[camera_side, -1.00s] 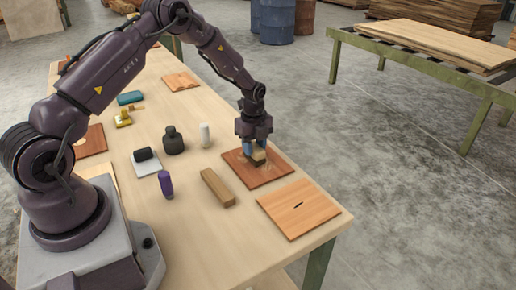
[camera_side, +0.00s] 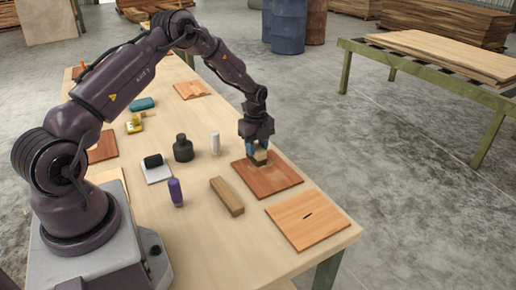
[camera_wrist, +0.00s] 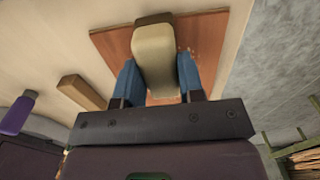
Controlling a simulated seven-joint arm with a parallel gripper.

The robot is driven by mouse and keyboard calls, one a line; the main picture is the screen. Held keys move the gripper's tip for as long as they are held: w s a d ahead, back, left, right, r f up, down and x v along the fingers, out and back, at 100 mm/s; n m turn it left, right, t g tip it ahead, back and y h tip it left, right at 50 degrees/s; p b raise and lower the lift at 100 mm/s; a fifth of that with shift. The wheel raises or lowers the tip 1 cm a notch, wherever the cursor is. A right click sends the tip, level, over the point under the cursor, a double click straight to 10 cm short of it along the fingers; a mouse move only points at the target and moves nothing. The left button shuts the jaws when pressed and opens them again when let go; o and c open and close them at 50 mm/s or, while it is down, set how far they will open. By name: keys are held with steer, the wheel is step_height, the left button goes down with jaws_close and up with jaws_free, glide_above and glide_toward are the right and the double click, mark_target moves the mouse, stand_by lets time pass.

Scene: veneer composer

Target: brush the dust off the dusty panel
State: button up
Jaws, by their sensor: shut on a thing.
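The dusty panel (camera_side: 280,182) is a reddish-brown board lying flat near the front right of the table; it also shows in the wrist view (camera_wrist: 112,42). A few pale specks of dust (camera_wrist: 190,50) show on it beside the brush. My gripper (camera_side: 257,150) is over the panel's far-left part. Its blue fingers are shut on a brush with a beige block (camera_wrist: 155,55), and dark bristles show at the block's far end. The brush is low at the panel; its contact with the surface is hidden.
A wooden block (camera_side: 227,196) lies left of the panel. A lighter board with a dark slit (camera_side: 308,219) lies in front. A white cylinder (camera_side: 215,143), dark bottle (camera_side: 183,148) and purple item (camera_side: 175,191) stand on the table (camera_side: 215,255). The table's right edge is close.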

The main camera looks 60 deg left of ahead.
steer(key=shift+w+d+f, duration=0.1)
steer(key=shift+w+f, duration=0.1)
steer(key=shift+w, duration=0.35)
steer(key=shift+d+r, duration=0.15)
steer(key=shift+d, duration=1.1)
steer(key=shift+d+r, duration=0.1)
steer(key=shift+d, duration=1.1)
steer(key=shift+d, duration=2.65)
steer(key=shift+d+f, duration=0.2)
steer(key=shift+d, duration=0.7)
step_height(320, 180, up, 7)
